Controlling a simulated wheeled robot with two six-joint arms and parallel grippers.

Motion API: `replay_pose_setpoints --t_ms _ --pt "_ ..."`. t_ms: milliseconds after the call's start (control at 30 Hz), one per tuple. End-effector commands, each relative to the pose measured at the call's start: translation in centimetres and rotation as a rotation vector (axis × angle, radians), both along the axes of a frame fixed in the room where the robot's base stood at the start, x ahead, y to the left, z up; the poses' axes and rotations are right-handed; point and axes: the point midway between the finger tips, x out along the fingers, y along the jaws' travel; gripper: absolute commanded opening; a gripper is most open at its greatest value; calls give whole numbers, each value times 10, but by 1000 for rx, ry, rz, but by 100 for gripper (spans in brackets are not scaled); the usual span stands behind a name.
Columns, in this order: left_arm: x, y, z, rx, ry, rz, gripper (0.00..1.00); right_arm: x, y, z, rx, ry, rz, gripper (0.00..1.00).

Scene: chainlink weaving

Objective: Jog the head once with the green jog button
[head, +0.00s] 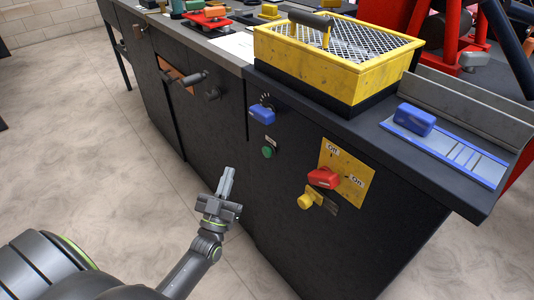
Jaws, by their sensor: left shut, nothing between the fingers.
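The green jog button (267,152) is a small round button on the dark front of the bench, below a small pale label. My left gripper (226,172) is shut and empty, pointing up toward the bench front. It is left of the green button and a little lower in the picture, apart from it. Nothing hides the button. My right gripper does not show.
A blue knob (262,114) sits above the button. A red switch handle (322,178) on a yellow Off/On plate (352,180) and a yellow knob (306,201) are to its right. A yellow mesh guard (300,70) stands on top. The floor at left is clear.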

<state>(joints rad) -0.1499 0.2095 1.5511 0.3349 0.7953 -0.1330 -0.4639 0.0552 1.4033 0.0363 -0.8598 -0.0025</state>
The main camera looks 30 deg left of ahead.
Motion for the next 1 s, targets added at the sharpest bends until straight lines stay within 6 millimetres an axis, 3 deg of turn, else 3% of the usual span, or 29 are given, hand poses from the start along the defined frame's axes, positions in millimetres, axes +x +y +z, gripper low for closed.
replay_pose_setpoints --t_ms 267,700,1000 --pt "17 -7 -2 -1 -1 -1 0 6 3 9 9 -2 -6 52" --pt "69 -28 -2 0 1 0 0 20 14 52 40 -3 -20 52" --pt "82 -34 -1 0 3 0 0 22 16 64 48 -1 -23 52"
